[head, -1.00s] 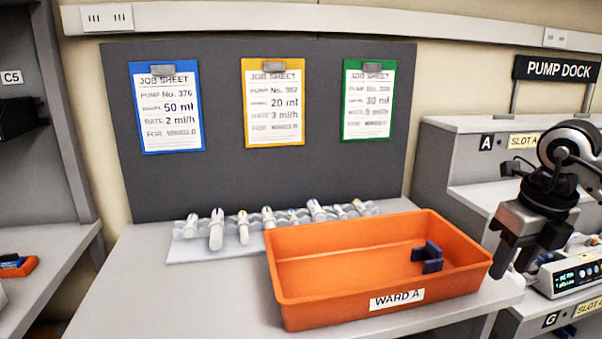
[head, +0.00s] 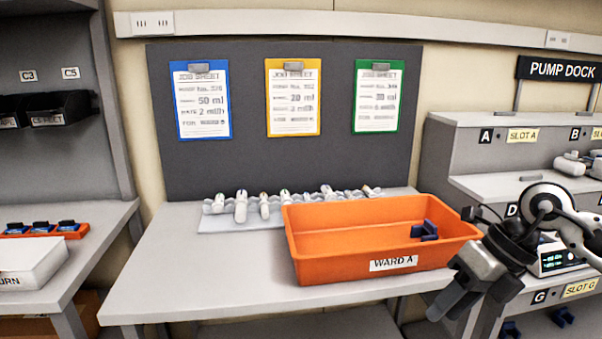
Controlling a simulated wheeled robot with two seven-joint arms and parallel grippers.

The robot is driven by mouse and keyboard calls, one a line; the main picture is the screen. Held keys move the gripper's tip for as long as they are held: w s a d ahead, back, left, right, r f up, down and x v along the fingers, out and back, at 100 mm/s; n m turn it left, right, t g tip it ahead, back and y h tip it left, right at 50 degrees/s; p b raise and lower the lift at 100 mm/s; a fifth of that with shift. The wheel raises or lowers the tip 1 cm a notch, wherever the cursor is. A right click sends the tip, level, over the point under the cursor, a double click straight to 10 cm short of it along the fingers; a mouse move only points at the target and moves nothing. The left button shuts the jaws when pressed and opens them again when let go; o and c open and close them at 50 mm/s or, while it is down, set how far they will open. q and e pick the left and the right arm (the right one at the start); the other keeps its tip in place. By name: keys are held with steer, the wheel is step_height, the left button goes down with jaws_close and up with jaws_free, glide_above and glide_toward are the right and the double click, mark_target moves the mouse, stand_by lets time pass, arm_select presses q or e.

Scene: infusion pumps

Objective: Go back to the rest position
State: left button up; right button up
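My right gripper (head: 462,300) is at the lower right, in front of the pump dock and just right of the orange tray. Its fingers point down and to the left. I see no object in them, but the angle hides whether they are apart. My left gripper is out of view. The orange tray (head: 340,267), labelled WARD A, stands on the grey table (head: 200,285) with a dark blue clamp-like piece (head: 424,231) inside. Behind it a pale rack (head: 215,222) holds several white syringes.
A dark board (head: 240,165) carries blue, yellow and green job sheets. The pump dock (head: 465,160) with slots stands at right. At left are shelves with black bins (head: 60,110), an orange holder (head: 70,231) and a white box (head: 30,262). The table's left front is clear.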

steer(key=s+a+m+t+y, duration=0.35)
steer(key=a+m+y, duration=0.45)
steer(key=a+y, duration=0.85)
step_height(320, 180, down, 9)
steer(key=w+d+m+t+h, duration=0.1)
steer(key=d+m+t+h, duration=0.2)
steer(key=m+t+h, duration=1.35)
steer(key=s+d+f+m+g+h, duration=0.2)
steer(key=s+f+m+g, duration=0.8)
steer(key=f, duration=0.6)
steer(key=shift+s+d+m, duration=0.2)
steer(key=shift+s+m, duration=0.35)
steer(key=shift+m, duration=0.7)
